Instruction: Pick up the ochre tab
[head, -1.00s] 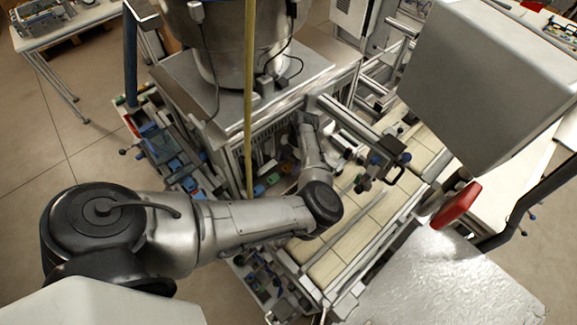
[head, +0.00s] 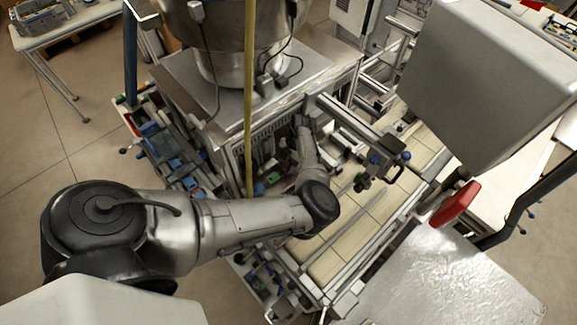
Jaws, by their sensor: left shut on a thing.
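My left arm comes in from the left and bends at the elbow, and its forearm reaches away under the machine frame. My left gripper (head: 303,122) is at the far end, small and partly lost among the metal parts. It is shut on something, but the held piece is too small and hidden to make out. I cannot pick out the ochre tab for certain. My right gripper is not in view.
A long upright yellow strip (head: 249,90) stands left of the forearm, before the steel tank (head: 222,30). Blue and green fittings crowd the frame. A pale tiled bed (head: 385,205) lies right of the elbow, and a red part (head: 455,205) sits beyond it.

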